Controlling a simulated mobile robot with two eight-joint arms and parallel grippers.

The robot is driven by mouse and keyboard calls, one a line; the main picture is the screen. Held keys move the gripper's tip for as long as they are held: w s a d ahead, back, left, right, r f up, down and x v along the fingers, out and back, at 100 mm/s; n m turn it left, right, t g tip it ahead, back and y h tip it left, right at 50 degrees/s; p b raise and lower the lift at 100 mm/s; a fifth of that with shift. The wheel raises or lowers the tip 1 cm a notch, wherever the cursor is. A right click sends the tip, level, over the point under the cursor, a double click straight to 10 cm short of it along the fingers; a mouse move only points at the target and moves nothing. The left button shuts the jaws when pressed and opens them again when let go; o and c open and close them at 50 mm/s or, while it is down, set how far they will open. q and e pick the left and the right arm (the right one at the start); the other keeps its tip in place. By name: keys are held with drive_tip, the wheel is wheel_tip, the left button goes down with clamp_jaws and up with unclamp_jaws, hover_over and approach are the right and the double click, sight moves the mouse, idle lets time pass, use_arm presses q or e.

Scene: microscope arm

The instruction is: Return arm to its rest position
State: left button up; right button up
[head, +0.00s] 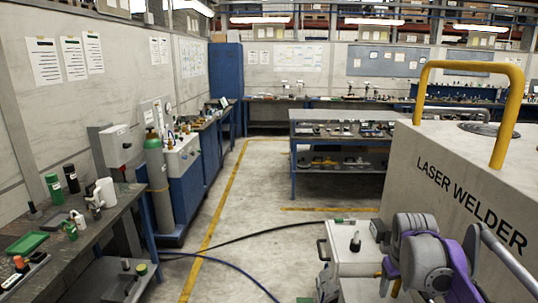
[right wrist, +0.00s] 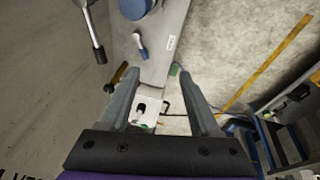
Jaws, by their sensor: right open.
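My right gripper (right wrist: 165,80) is open in the right wrist view, its two grey fingers apart with nothing held between them. In the head view my right arm and gripper (head: 388,284) are at the lower right, beside the laser welder, and the fingers are mostly hidden. A yellow-brown handle-like piece (right wrist: 118,72) shows by the left finger in the wrist view; I cannot tell whether they touch. A metal rod with a black end (right wrist: 95,38) lies farther left. I cannot make out the microscope arm for certain. My left gripper is not in view.
The grey laser welder (head: 455,165) with a yellow handle (head: 513,110) fills the right. A white cart (head: 345,258) stands beside it, with cables on the floor. A cluttered bench (head: 105,215) lines the left. The central floor (head: 250,215) is mostly clear.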

drive_tip(key=s+a+f+t+y, duration=0.1)
drive_tip(key=s+a+f, duration=0.5)
drive_tip(key=s, duration=0.5)
drive_tip(key=s+a+f+t, duration=0.2)
drive_tip(key=s+a+f, duration=0.5)
drive_tip(key=s, duration=0.4)
drive_tip(key=shift+s+a+f+m+y, duration=0.15)
drive_tip(key=shift+s+a+m+y, duration=0.05)
drive_tip(key=shift+m+y, duration=0.2)
